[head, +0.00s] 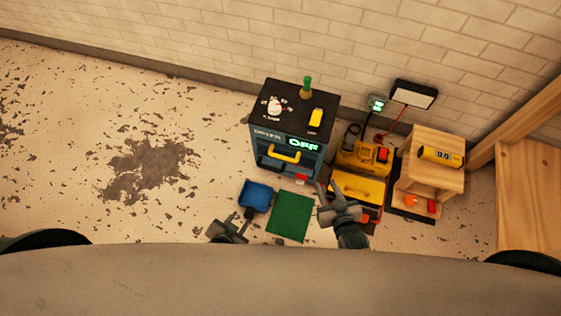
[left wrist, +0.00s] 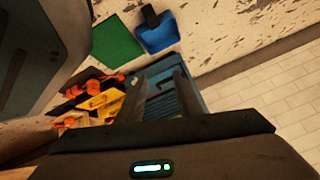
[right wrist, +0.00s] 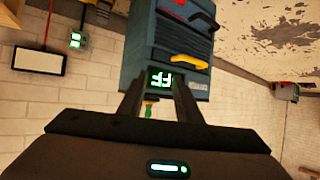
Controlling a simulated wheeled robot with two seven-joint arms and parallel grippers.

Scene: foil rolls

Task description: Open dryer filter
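The dryer (head: 260,125) is a dark blue-grey box standing against the wall, with a black top and a green lit display (head: 303,144) reading OFF. A yellow handle (head: 284,154) sits on its front; it also shows in the right wrist view (right wrist: 188,61). My right gripper (head: 328,188) is open and empty, in front of the dryer's right side and apart from it; its fingers (right wrist: 158,85) point toward the display. My left gripper (head: 229,224) is open and empty, low in front of the dryer beside the blue dustpan. Whether the filter is open is unclear.
A blue dustpan (head: 257,194) and a green mat (head: 289,217) lie on the floor before the dryer. A yellow toolbox (head: 358,186) and a wooden stand (head: 432,150) are to the right. Small items, including a green bottle (head: 306,88), stand on the dryer. Floor at left is clear.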

